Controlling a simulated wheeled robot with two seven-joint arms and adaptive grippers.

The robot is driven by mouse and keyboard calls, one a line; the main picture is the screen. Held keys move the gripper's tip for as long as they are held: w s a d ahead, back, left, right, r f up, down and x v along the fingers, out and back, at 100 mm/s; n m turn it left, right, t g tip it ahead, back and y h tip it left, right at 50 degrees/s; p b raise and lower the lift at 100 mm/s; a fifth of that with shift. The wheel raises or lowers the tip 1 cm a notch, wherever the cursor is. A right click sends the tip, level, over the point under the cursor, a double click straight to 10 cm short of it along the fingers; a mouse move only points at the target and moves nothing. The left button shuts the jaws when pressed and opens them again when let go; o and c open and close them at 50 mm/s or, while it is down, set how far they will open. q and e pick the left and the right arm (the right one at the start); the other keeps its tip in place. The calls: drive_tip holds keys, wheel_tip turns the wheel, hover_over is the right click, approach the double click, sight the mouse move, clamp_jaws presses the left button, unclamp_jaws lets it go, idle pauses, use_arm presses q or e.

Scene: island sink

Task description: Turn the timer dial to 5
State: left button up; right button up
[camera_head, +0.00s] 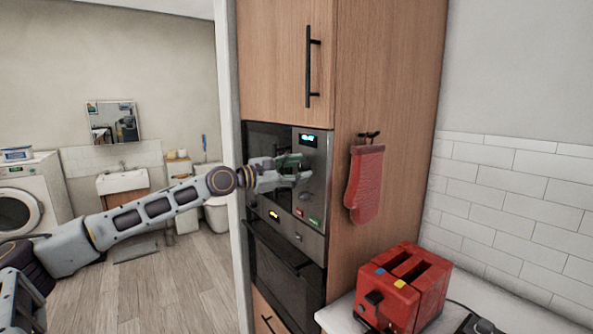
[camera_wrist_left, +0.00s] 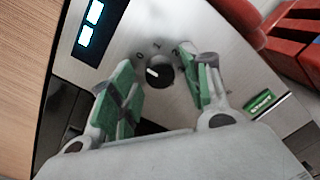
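The timer dial (camera_wrist_left: 160,73) is a round black knob with a white pointer line, on the microwave's grey control panel (camera_head: 314,191). My left gripper (camera_head: 303,170) is in front of the panel in the head view and hides the dial there. In the left wrist view my left gripper (camera_wrist_left: 162,85) has its green-padded fingers apart, one on each side of the dial, with visible gaps. My right gripper is not in view.
A lit display (camera_head: 308,137) is above the dial, and a green START button (camera_head: 314,221) is low on the panel. An oven (camera_head: 283,262) is below. A red mitt (camera_head: 365,184) hangs on the cabinet side, and a red toaster (camera_head: 407,287) stands on the counter.

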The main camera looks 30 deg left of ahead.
use_arm(q)
drive_tip(key=c, duration=0.7)
drive_tip(key=shift+c, duration=0.7)
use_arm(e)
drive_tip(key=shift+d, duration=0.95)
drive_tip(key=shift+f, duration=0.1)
